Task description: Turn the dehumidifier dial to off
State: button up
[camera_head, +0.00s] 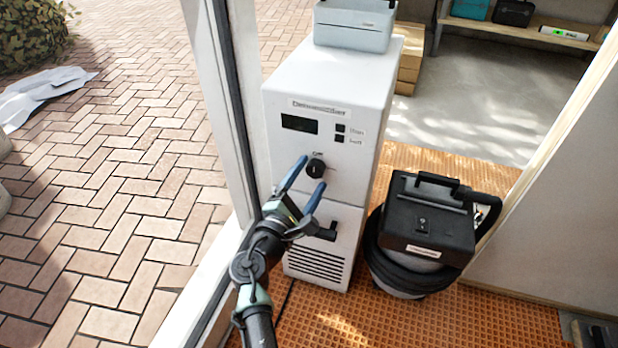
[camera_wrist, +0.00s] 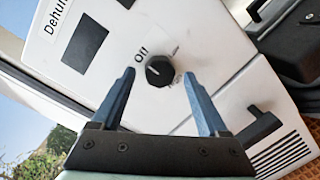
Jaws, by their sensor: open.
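The white dehumidifier (camera_head: 345,95) stands upright on the orange mat, with a dark display and two small black buttons on its front. Its round black dial (camera_head: 316,168) sits below the display, with an "Off" label above it. The dial also shows in the wrist view (camera_wrist: 159,71), tilted, with a pale pointer mark whose exact setting I cannot tell. My gripper (camera_head: 312,172) is open, its two blue fingers pointing at the front panel. In the wrist view the open fingers (camera_wrist: 158,74) lie on either side of the dial, apparently short of it and not touching.
A black-topped canister vacuum (camera_head: 428,215) stands close to the right of the dehumidifier. A pale box-shaped device (camera_head: 354,26) sits on top. A white door frame post (camera_head: 232,110) runs close along the left. A dark handle (camera_head: 326,232) juts out below the dial.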

jog(key=p+v, duration=0.4)
jog(key=v, duration=0.9)
jog(key=shift+w, duration=0.1)
jog(key=w+d+r+m+t+y+p, duration=0.1)
jog(key=w+d+r+m, duration=0.2)
jog(key=r+m, duration=0.8)
jog(key=w+d+r+m+t, duration=0.1)
jog(key=w+d+r+m, duration=0.15)
jog(key=r, duration=1.55)
jog(key=s+r+m+t+y+p, duration=0.1)
jog(key=s+r+m+t+y, duration=0.1)
jog(key=s+r, duration=0.4)
jog(key=s+r+m+t+y+p, duration=0.2)
jog(key=s+r+t, duration=0.2)
jog(key=r, duration=1.1)
jog(key=s+r+m+t+y+p, duration=0.1)
jog(key=s+r+m+t+y, duration=0.1)
jog(key=s+r, duration=0.5)
notch_tip(320, 180, up, 4)
jog(key=shift+s+d+r+m+t, duration=0.1)
jog(key=shift+s+d+m+t, duration=0.15)
jog(key=shift+s+m+t, duration=0.15)
jog(key=r+p, duration=3.4)
jog(key=p, duration=0.1)
jog(key=shift+w+a+r, duration=0.1)
jog(key=shift+w+r, duration=0.1)
jog(key=shift+w, duration=0.1)
jog(key=shift+c, duration=0.2)
